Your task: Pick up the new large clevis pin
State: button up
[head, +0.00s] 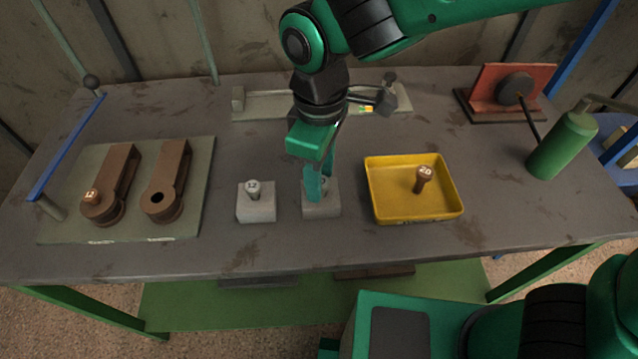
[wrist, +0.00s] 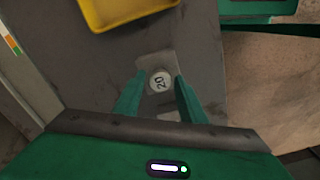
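The new large clevis pin (wrist: 159,80), a pale pin with "20" on its head, stands in a grey block (head: 321,209) near the front middle of the bench. In the head view my fingers mostly hide the pin. My gripper (head: 319,188) points down over this block. In the wrist view my gripper (wrist: 160,95) has its two green fingers apart, one on each side of the pin's head, with gaps showing. A smaller pale pin (head: 253,188), seemingly marked "12", stands in another grey block (head: 257,210) to the left.
A yellow tray (head: 386,216) on the right holds a brown pin (head: 424,176) marked "20". Two brown clevises (head: 118,168) lie on a board (head: 75,222) at left, one with a pin in it. A green bottle (head: 563,147) and red stand (head: 489,90) are at right.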

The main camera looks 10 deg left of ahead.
jog(key=shift+f, duration=0.65)
grip_shut()
jog(key=shift+r, duration=0.2)
